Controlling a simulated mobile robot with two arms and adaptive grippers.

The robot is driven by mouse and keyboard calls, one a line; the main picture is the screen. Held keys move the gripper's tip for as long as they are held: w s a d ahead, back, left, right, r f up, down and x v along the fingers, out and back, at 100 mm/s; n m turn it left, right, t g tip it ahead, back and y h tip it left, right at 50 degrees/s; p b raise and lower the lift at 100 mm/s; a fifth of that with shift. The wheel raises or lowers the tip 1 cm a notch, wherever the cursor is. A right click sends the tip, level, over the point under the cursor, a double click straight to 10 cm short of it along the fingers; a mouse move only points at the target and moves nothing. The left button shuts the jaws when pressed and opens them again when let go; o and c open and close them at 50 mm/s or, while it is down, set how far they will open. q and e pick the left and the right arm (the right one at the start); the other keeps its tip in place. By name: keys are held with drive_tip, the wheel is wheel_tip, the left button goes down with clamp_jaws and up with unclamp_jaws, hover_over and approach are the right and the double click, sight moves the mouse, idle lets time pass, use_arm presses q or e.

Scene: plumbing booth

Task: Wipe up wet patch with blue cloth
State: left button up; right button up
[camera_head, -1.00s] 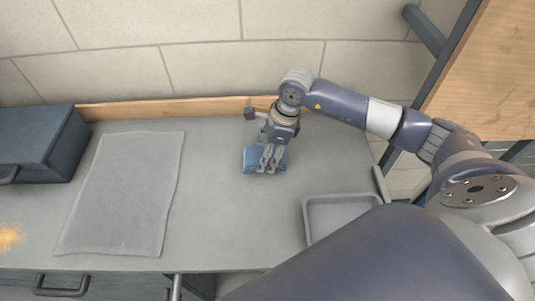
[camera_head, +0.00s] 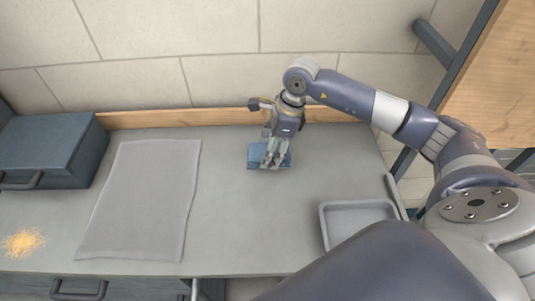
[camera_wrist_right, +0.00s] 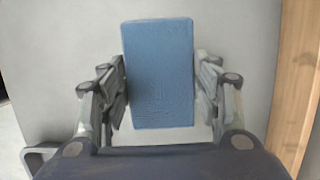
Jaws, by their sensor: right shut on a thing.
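The blue cloth (camera_head: 256,157) is a flat rectangular block on the grey worktop, towards its back edge. My right gripper (camera_head: 271,163) points down over it and is shut on it. In the right wrist view the blue cloth (camera_wrist_right: 158,75) lies between the two fingers of my right gripper (camera_wrist_right: 162,90), one along each long side. Whether the cloth touches the worktop is hard to tell. I cannot make out a wet patch; the gripper and cloth hide part of the surface. My left gripper is not in view.
A grey mat (camera_head: 140,205) lies left of the cloth. A dark toolbox (camera_head: 50,150) stands at the far left, with yellow crumbs (camera_head: 22,242) in front. A grey tray (camera_head: 355,218) sits at the right. A wooden strip (camera_head: 180,118) runs along the back edge. Bare worktop (camera_head: 245,220) lies between mat and tray.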

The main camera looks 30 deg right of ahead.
wheel_tip(320, 180, up, 2)
drive_tip(key=shift+w+a+p, duration=0.1)
drive_tip(key=shift+p, duration=0.25)
drive_tip(key=shift+r, duration=0.5)
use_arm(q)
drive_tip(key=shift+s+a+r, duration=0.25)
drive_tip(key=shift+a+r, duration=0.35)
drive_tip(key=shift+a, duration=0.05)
